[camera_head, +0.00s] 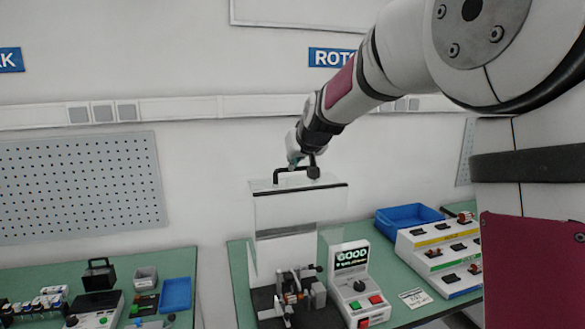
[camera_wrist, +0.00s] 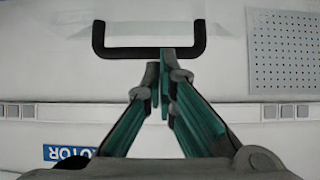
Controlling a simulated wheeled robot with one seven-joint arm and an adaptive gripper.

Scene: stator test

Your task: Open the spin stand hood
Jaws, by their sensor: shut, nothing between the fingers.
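The clear spin stand hood (camera_head: 300,208) is raised, its panel standing well above the motor fixture (camera_head: 290,297) on the spin stand. The hood's black handle (camera_head: 290,170) is at its top edge; it also shows in the wrist view as a wide black bracket (camera_wrist: 148,52). My gripper (camera_head: 294,160) is at the handle. In the wrist view its green fingers (camera_wrist: 163,75) are shut, with their tips at the handle's bar, right of its middle. They do not enclose the bar; I cannot tell whether they touch it. The fixture shows below the hood's lower edge.
A control box (camera_head: 352,280) with a lit "GOOD" display stands right of the fixture. Further right are a blue bin (camera_head: 408,217) and a stepped rack (camera_head: 440,255) of parts. Another green bench (camera_head: 190,262) with items is at the left, across a gap.

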